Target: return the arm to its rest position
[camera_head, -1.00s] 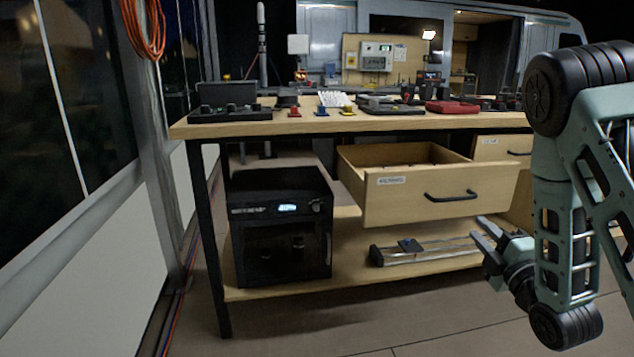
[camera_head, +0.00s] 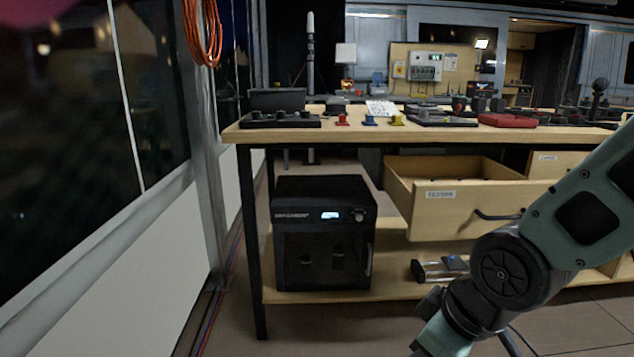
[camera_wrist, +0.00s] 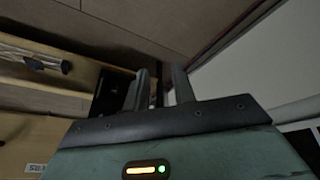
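My arm (camera_head: 585,210) reaches in from the right edge of the head view and bends down at a dark round joint in front of the bench. Its lower end runs to the bottom edge, so my gripper is not clearly seen there. In the wrist view my gripper (camera_wrist: 160,75) shows two dark fingers standing apart, with nothing held between them. The fingers point toward the floor, and a black box and the bench shelf lie to their left.
The wooden bench (camera_head: 300,135) has an open drawer (camera_head: 450,213) close behind my arm. A black oven-like box (camera_head: 323,240) and a rail-like device (camera_head: 440,269) sit on the lower shelf. A wall panel and post stand at left. Floor in front of the bench is clear.

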